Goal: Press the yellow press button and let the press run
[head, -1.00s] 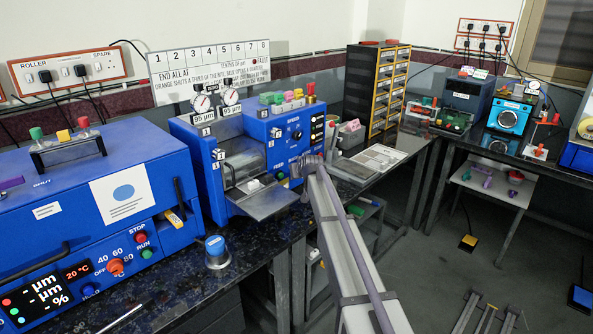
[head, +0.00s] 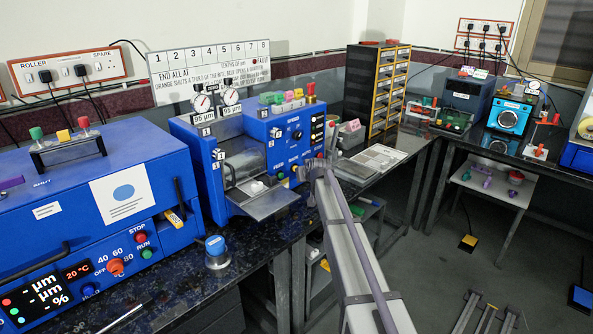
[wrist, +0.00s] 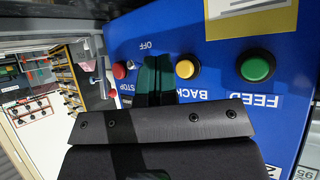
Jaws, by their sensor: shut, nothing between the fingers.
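The blue roller press (head: 235,165) stands on the dark bench, with gauges on top and a metal tray in front. In the wrist view its panel shows a yellow button (wrist: 185,69) labelled BACK, between a green button (wrist: 257,65) labelled FEED and a red button (wrist: 119,70) labelled STOP. My gripper (wrist: 155,78) is shut and empty. Its dark fingertips lie close to the panel, between the yellow and red buttons in the picture; I cannot tell whether they touch it. In the head view my gripper (head: 318,166) is at the right end of the panel, partly hidden by my arm.
A large blue machine (head: 100,200) with its own buttons fills the left of the bench. A small blue-topped jar (head: 216,252) stands before it. A drawer cabinet (head: 378,92) stands behind right. A white sheet (head: 378,158) lies on the bench right of my gripper.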

